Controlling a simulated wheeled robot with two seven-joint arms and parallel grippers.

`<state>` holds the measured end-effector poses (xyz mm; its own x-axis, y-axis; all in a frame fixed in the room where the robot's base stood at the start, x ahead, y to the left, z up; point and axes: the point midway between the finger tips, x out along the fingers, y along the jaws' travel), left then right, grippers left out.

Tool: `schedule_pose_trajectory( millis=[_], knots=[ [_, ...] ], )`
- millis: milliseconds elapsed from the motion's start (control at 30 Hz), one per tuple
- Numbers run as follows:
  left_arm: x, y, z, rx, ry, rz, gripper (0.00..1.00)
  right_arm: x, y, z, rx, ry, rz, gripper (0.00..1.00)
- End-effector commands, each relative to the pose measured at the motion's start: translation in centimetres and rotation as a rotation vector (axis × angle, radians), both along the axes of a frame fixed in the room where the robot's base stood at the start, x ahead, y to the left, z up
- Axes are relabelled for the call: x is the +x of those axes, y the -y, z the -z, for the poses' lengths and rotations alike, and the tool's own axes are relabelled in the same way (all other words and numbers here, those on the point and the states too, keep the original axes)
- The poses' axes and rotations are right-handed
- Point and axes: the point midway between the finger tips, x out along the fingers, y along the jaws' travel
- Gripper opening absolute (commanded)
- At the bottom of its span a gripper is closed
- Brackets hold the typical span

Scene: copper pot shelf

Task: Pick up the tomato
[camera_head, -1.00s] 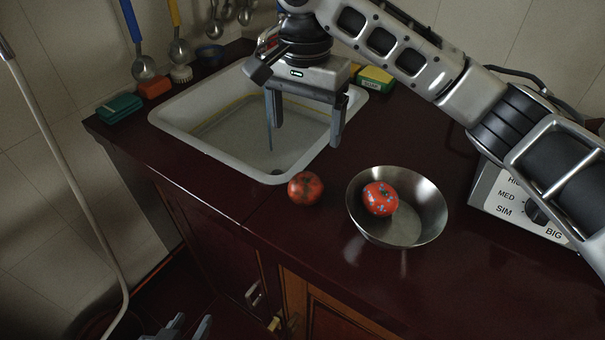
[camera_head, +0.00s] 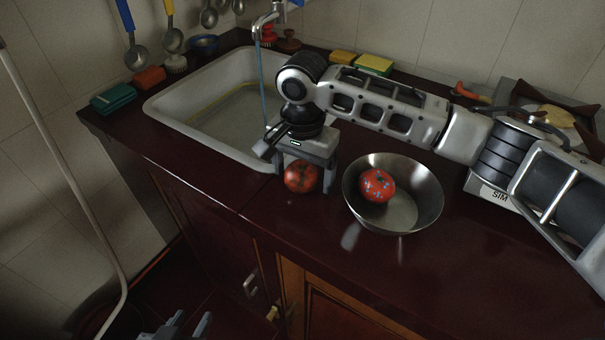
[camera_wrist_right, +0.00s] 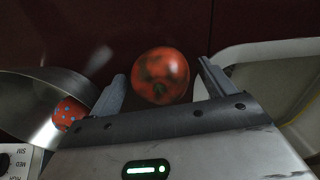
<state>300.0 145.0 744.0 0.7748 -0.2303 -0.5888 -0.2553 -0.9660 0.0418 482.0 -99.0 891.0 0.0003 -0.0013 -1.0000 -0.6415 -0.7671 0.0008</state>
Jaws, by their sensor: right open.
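A plain red tomato (camera_head: 300,177) sits on the dark counter between the sink and a metal bowl. My right gripper (camera_head: 305,178) is open and pointed down over it, with one finger on each side. In the right wrist view the tomato (camera_wrist_right: 160,76) shows between the two open fingers (camera_wrist_right: 162,88), and I cannot tell whether they touch it. A second red tomato-like object with blue-white spots (camera_head: 376,185) lies in the metal bowl (camera_head: 424,205). My left gripper (camera_head: 183,326) shows at the bottom edge, low in front of the counter, fingers apart.
The white sink (camera_head: 170,108) with running water is at the left. The bowl stands close to the right of my right gripper. A stove (camera_head: 487,190) is at the right, partly behind my arm. Sponges (camera_head: 374,65) lie at the back. The front counter is clear.

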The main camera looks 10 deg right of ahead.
Motion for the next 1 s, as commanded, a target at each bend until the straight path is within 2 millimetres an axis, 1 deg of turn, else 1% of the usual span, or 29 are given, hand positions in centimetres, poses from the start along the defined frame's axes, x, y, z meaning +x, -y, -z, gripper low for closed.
schedule_pose_trajectory(
  millis=[200, 267, 300, 367, 400, 767, 867, 1000],
  knots=[
    [0.0, 0.1, 0.0, -0.004, 0.0, -0.004, 0.38, 0.0, 0.0, 0.1, 0.001, 0.001, 0.0, 0.82],
    [0.0, 0.1, 0.0, -0.005, -0.001, -0.005, 0.38, 0.0, 0.0, 0.1, 0.001, 0.001, 0.0, 0.66],
    [0.0, 0.1, 0.0, -0.006, -0.001, -0.006, 0.38, 0.0, 0.0, 0.1, 0.001, 0.001, 0.0, 0.55],
    [0.0, 0.1, 0.0, -0.007, -0.001, -0.006, 0.38, 0.0, 0.0, 0.1, 0.001, 0.001, 0.0, 0.38],
    [0.0, 0.1, 0.0, -0.007, -0.001, -0.006, 0.38, 0.0, 0.0, 0.1, 0.001, 0.001, 0.0, 0.33],
    [0.0, 0.1, 0.0, -0.006, -0.001, -0.006, 0.38, 0.0, -0.1, -0.3, 0.002, 0.001, 0.0, 0.32],
    [0.0, 0.1, 0.1, -0.006, -0.001, -0.006, 0.38, 0.1, -0.1, -1.0, 0.003, 0.003, -0.001, 0.32],
    [0.0, 0.1, 0.1, -0.004, -0.001, -0.004, 0.38, 0.1, -0.1, -3.0, 0.005, 0.003, 0.0, 0.32]
  ],
)
